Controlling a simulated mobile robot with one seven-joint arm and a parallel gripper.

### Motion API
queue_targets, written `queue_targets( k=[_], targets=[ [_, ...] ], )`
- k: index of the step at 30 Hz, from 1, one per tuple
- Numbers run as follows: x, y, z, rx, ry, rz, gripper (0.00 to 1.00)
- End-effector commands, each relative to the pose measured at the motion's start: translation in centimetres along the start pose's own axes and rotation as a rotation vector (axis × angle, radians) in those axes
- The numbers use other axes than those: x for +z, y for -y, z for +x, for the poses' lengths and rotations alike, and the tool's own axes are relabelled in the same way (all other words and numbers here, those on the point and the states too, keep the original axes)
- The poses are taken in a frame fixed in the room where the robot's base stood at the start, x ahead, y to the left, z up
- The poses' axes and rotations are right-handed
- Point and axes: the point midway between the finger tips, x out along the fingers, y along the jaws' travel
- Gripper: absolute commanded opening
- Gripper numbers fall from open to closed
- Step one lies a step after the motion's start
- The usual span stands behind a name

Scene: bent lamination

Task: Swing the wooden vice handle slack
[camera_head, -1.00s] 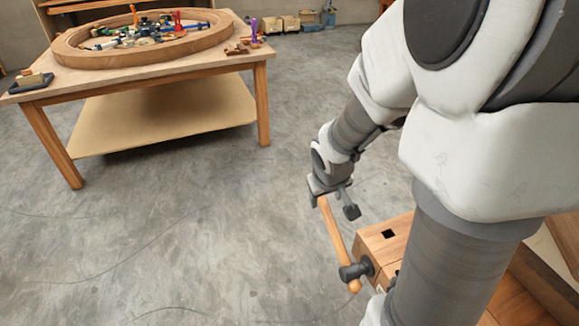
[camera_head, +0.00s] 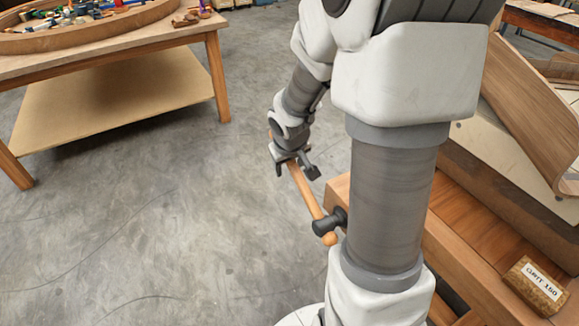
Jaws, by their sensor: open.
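The wooden vice handle (camera_head: 309,202) is a pale rod slanting from upper left to lower right. It passes through a dark metal vice hub (camera_head: 331,221) at the bench's end, with its rounded lower end just below the hub. My gripper (camera_head: 296,172) is at the handle's upper part, its dark fingers apart on either side of the rod. A small orange-brown bit shows beyond the gripper, seemingly the handle's far end. Whether the fingers touch the rod cannot be told.
The wooden workbench (camera_head: 452,181) lies right, partly hidden by my arm. On it are a curved wooden lamination (camera_head: 530,110) and a block labelled "GRIT 150" (camera_head: 535,283). A second table (camera_head: 110,55) with a wooden ring and clutter stands upper left. Grey floor lies open between.

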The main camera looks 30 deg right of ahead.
Motion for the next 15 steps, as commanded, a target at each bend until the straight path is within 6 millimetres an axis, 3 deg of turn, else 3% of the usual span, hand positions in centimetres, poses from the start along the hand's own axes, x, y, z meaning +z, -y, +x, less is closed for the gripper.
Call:
queue_targets(
  k=[5, 12, 15],
  targets=[
    [-0.02, -0.02, -0.04, 0.0, 0.0, 0.0, 0.57],
    [-0.01, -0.01, -0.04, 0.0, 0.0, 0.0, 0.14],
    [-0.01, -0.01, -0.05, 0.0, 0.0, 0.0, 0.0]
  ],
)
